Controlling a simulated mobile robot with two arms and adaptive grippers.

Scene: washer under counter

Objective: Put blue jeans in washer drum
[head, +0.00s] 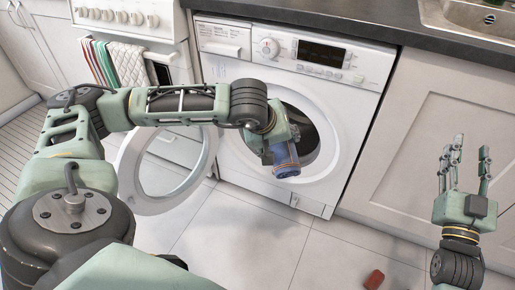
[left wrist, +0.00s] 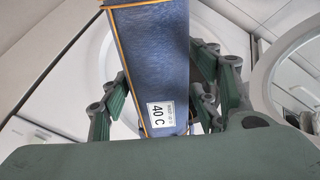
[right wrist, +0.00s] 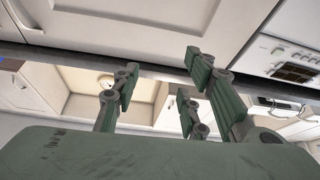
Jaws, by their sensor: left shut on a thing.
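The blue jeans (head: 286,160) are a folded dark-blue bundle with orange stitching and a white "40 C" label. In the left wrist view the jeans (left wrist: 155,55) sit between the fingers of my left gripper (left wrist: 168,95), which is shut on them. In the head view my left gripper (head: 283,142) holds them in front of the washer's (head: 238,160) round opening. The drum (head: 308,134) is dark and partly hidden by my gripper and the jeans. The washer door (head: 139,190) stands open to the left. My right gripper (head: 464,160) is open and empty at the right.
A reddish-brown block (head: 374,278) lies on the tiled floor (head: 255,245). A cabinet (head: 415,130) stands right of the washer, under a dark counter with a sink (head: 485,20). An oven (head: 135,17) with hanging towels (head: 127,65) is at the left.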

